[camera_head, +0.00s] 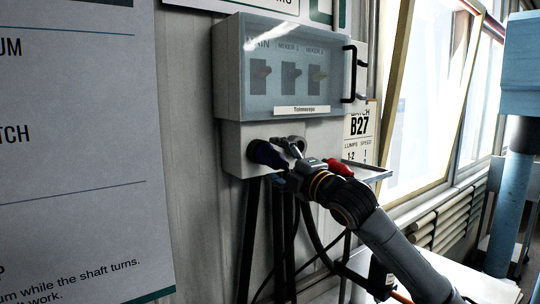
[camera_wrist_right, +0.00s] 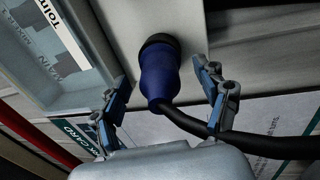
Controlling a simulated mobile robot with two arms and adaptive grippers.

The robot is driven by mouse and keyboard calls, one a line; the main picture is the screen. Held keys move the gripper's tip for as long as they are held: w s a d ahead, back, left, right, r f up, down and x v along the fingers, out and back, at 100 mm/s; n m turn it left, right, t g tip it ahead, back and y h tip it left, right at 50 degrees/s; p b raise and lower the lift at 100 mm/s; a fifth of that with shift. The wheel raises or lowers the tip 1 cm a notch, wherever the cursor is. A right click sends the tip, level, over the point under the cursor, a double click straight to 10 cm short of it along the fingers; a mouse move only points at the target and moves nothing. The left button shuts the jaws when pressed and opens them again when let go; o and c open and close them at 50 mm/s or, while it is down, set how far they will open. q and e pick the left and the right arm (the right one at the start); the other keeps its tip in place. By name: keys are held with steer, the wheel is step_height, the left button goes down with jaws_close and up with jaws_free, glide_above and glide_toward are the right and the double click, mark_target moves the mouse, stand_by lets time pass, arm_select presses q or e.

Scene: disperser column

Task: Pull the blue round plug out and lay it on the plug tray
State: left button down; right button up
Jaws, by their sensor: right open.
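The blue round plug (camera_head: 268,154) sits in a socket on the lower front of the grey wall box (camera_head: 232,150). In the right wrist view the plug (camera_wrist_right: 160,75) has a dark collar against the box face, and a black cable leaves its rear end. My right gripper (camera_head: 292,160) is at the plug; its fingers (camera_wrist_right: 161,76) are open, one on each side, with visible gaps. A metal tray (camera_head: 374,173) sticks out at the box's right side; I take it to be the plug tray. My left gripper is not in view.
A clear cover (camera_head: 285,95) with a black handle (camera_head: 349,74) lies over several switches above the socket. A red plug-like part (camera_head: 338,167) shows near the tray, partly behind my arm. Black cables (camera_head: 283,225) hang below the box. An open window stands at right.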

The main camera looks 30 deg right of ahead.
mark_target(286, 167)
steer(key=shift+c, duration=0.4)
jaws_close()
steer(key=shift+s, duration=0.1)
steer(key=shift+s+f, duration=0.1)
steer(key=shift+s, duration=0.05)
steer(key=shift+s+d+f+b, duration=0.15)
steer(key=shift+s+f+b, duration=0.05)
steer(key=shift+s+b, duration=1)
steer(key=shift+s+d+f+b, duration=0.1)
steer(key=shift+s+f+b, duration=0.1)
steer(key=shift+s+b, duration=1)
steer(key=shift+s+p, duration=0.3)
